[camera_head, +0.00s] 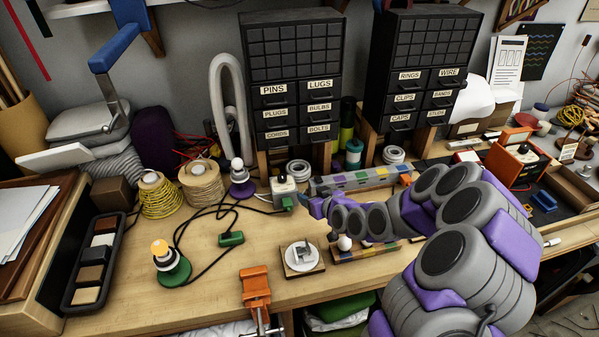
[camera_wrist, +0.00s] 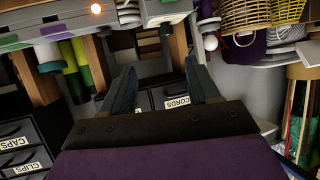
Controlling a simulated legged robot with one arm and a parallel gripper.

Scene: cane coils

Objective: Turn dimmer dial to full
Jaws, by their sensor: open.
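A round pale dial (camera_head: 302,256) with a raised bar across it sits on a small square wooden base near the bench's front; it looks like the dimmer dial, though I cannot be sure. A small pale box (camera_head: 284,188) with a dark knob-like top and a green plug stands behind it. A lamp (camera_head: 165,256) with a glowing yellow-orange bulb stands on a green base at left. My gripper (camera_head: 316,207) is just right of the pale box, partly hidden by my arm. In the wrist view its two dark fingers (camera_wrist: 161,82) are spread, with nothing between them.
A long strip (camera_head: 355,178) with coloured squares lies behind my gripper. Black drawer cabinets (camera_head: 291,75) stand at the back. An orange clamp (camera_head: 255,288) grips the front edge. A black cable and green connector (camera_head: 231,239) lie at left. A bare bench patch (camera_head: 215,270) lies between lamp and clamp.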

